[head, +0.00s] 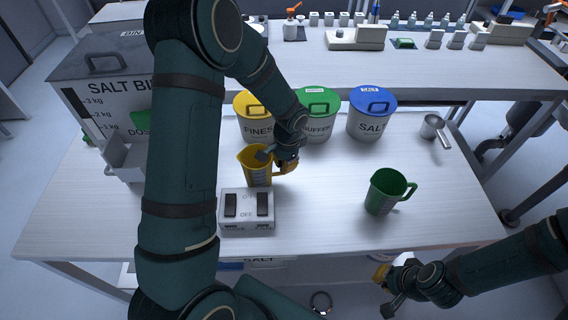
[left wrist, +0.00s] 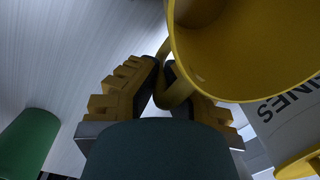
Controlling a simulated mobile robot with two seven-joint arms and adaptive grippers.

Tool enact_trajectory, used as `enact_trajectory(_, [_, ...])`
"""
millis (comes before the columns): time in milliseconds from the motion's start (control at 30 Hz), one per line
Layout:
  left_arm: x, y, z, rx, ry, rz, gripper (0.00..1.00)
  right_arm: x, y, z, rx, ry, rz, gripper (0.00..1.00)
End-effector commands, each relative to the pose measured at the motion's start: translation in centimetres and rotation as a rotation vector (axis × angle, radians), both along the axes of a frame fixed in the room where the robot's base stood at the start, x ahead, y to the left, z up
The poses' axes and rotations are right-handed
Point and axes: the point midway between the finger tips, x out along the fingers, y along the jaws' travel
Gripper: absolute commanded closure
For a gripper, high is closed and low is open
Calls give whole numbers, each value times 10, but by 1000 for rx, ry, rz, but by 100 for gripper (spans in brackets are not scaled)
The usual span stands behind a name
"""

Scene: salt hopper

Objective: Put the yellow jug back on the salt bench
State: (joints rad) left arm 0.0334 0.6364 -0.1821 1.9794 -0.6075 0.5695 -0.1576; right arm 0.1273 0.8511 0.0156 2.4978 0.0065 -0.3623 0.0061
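The yellow jug (head: 254,168) is upright over the salt bench (head: 330,215), just behind the switch box. I cannot tell whether its base touches the bench. My left gripper (head: 279,163) is at the handle on the jug's right side. In the left wrist view, the jug (left wrist: 240,50) fills the upper right, and the fingers of my left gripper (left wrist: 164,72) are closed around its handle (left wrist: 174,94). My right gripper (head: 385,288) hangs beyond the bench's front edge, away from the jug. Its finger opening is too small to make out.
The switch box (head: 246,212) stands in front of the jug. Yellow (head: 256,128), green (head: 318,125) and blue (head: 369,122) lidded tubs stand behind. A green jug (head: 382,193) and metal scoop (head: 433,127) are to the right. The salt bin (head: 105,85) is left. Bench between the switch box and green jug is clear.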

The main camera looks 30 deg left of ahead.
Motion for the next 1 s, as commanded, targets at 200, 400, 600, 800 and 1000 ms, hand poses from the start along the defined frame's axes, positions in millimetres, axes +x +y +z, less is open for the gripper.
enact_trajectory(200, [0, 0, -1, 0, 0, 0, 66, 0, 0, -1, 0, 1, 0, 100])
enact_trajectory(400, [0, 0, -1, 0, 0, 0, 66, 0, 0, -1, 0, 1, 0, 100])
enact_trajectory(600, [1, -1, 11, 1, -3, 0, 66, 1, 0, 3, 0, -2, -2, 100])
enact_trajectory(800, [2, -4, 50, 0, -5, 1, 66, 3, 0, 9, -2, -6, -4, 100])
enact_trajectory(1000, [3, -6, 90, 0, -4, 1, 66, 5, -1, 15, -2, -11, -8, 100])
